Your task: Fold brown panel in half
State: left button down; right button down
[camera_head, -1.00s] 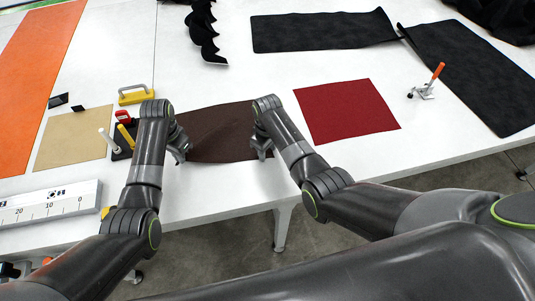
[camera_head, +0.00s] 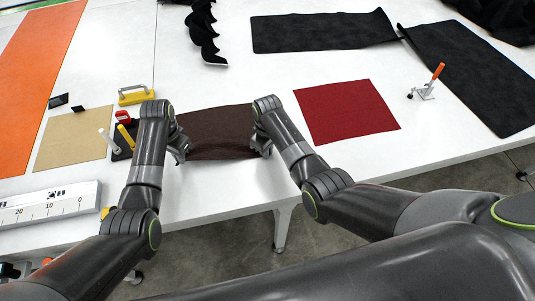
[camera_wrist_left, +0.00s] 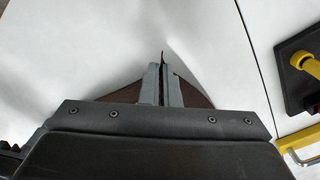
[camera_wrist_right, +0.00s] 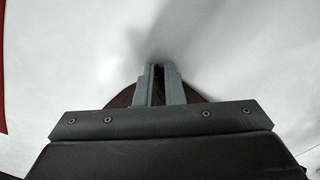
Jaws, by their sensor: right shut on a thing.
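The brown panel (camera_head: 215,128) lies on the white table between my two grippers in the head view. Its near edge is raised and pulled between them, with a slight crease along it. My left gripper (camera_head: 181,153) is shut on its near left corner; the left wrist view shows the panel's edge pinched between the fingers (camera_wrist_left: 162,85). My right gripper (camera_head: 263,148) is shut on its near right corner, and brown material shows around the fingers in the right wrist view (camera_wrist_right: 160,85). My wrists hide parts of both corners.
A red panel (camera_head: 345,111) lies to the right, a tan panel (camera_head: 72,140) to the left. A dark block with yellow and white handles (camera_head: 122,145) stands close to my left wrist. A toggle clamp (camera_head: 427,87) stands at right. Bare table lies nearer than the panel.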

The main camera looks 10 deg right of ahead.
jog(key=shift+r, duration=2.5)
pick_arm(q)
jog(key=shift+w, duration=0.1)
